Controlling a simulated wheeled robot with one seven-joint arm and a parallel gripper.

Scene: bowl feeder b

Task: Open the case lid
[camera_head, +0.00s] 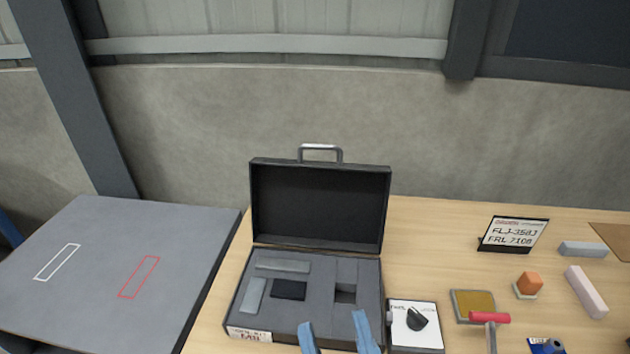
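The black case stands on the wooden table with its lid (318,205) raised upright at the back. A metal handle (320,149) is on the lid's top edge. The open case base (318,275) holds grey foam with several cut-outs. Grey blocks and a dark block (289,290) lie in the left part of the foam. My gripper (334,328) shows as two blue fingers at the bottom of the view, spread apart with nothing visible between them. It is in front of or over the case's front part, away from the lid, and covers part of the front edge.
A panel with a black knob (416,318) stands just right of the case. A red-headed hammer (489,318), a tan pad (473,305), an orange block (530,282) and a sign (513,234) are farther right. A grey table (190,235) with two marked outlines is left.

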